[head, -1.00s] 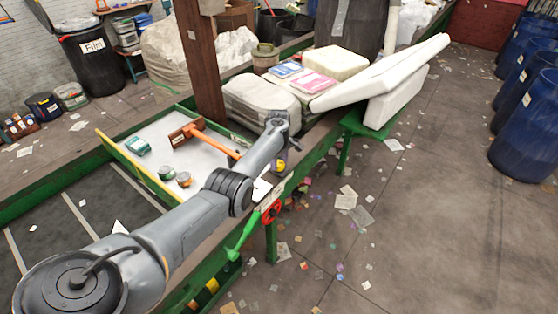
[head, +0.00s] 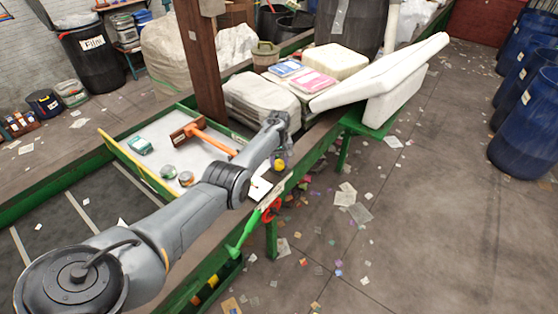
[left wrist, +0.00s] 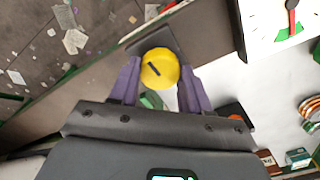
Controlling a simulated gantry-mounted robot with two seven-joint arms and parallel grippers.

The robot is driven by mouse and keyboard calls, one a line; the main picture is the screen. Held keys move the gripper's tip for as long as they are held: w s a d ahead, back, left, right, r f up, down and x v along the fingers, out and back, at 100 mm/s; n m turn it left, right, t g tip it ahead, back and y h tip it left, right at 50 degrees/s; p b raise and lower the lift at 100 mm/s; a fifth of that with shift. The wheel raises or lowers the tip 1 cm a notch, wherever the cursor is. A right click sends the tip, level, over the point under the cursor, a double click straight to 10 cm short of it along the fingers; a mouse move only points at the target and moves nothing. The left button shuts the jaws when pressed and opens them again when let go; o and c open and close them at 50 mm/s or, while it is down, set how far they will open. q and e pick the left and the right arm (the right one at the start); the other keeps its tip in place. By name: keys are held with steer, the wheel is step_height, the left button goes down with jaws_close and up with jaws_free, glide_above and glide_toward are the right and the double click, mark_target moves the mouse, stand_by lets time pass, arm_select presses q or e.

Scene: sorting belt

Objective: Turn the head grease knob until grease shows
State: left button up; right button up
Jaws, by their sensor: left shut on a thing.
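The yellow knob (left wrist: 160,68) sits between the two purple fingers of my left gripper (left wrist: 160,80) in the left wrist view. Its face carries a dark slanted mark. The fingers are shut on the knob's sides. In the head view the knob (head: 279,163) is a small yellow spot under my left gripper (head: 281,155), at the edge of the green frame. A small green patch (left wrist: 150,100) shows below the knob between the fingers; I cannot tell whether it is grease. My right gripper is out of view.
A white dial (left wrist: 285,20) with a red needle is at the wrist view's upper right. A tray (head: 165,128) holds an orange-handled tool (head: 215,140), a green box (head: 140,145) and tins (head: 186,178). A red-and-green lever (head: 245,232) hangs at the frame's side. Bales and white foam stand beyond.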

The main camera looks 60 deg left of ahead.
mark_target(279, 163)
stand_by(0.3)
arm_select(q)
steer(key=o, duration=1.1)
steer(key=shift+c, duration=0.2)
steer(key=shift+r, duration=0.1)
steer(key=shift+r, duration=0.2)
step_height(279, 163, up, 10)
steer(key=p, duration=0.2)
steer(key=shift+r, duration=0.15)
